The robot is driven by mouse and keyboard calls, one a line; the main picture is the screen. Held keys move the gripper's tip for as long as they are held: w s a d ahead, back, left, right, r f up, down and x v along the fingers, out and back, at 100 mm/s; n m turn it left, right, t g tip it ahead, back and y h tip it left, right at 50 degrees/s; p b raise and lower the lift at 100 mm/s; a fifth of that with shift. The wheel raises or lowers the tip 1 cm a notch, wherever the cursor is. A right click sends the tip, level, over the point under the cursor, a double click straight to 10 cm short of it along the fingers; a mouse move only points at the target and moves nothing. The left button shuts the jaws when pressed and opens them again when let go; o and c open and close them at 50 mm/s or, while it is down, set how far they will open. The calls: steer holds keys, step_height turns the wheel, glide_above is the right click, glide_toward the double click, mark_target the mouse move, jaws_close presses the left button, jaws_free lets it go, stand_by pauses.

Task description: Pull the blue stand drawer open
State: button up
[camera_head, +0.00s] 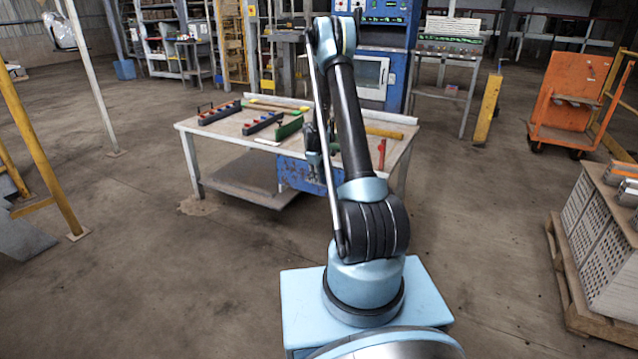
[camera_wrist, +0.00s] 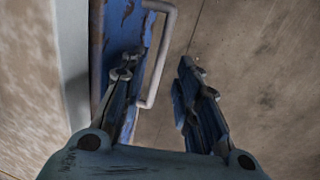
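The blue drawer (camera_head: 296,174) hangs under the front edge of the worktable, its paint worn and chipped. In the wrist view its blue front (camera_wrist: 121,30) runs down the left side, with a pale bar handle (camera_wrist: 158,58) standing out from it. It looks shut, though I cannot be sure. My gripper (camera_wrist: 158,68) is open. Its left finger overlaps the drawer front and its right finger is over the floor, with the handle between them in the picture, nearer the left finger. I cannot tell whether a finger touches the handle. In the head view my arm mostly hides the gripper.
The worktable (camera_head: 232,131) carries tool racks (camera_head: 219,112), a green block (camera_head: 289,127) and a yellow roll (camera_head: 384,133). A lower shelf (camera_head: 240,185) is beneath. An orange cart (camera_head: 570,95) and a loaded pallet (camera_head: 590,305) stand right. The floor before the table is mostly clear.

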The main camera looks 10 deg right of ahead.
steer(key=shift+w+d+f, duration=0.1)
steer(key=shift+w+f, duration=0.05)
steer(key=shift+f, duration=0.65)
steer(key=shift+w+d+f, duration=0.1)
steer(key=shift+f, duration=0.7)
jaws_close()
steer(key=shift+d, duration=0.15)
steer(key=shift+s, duration=0.15)
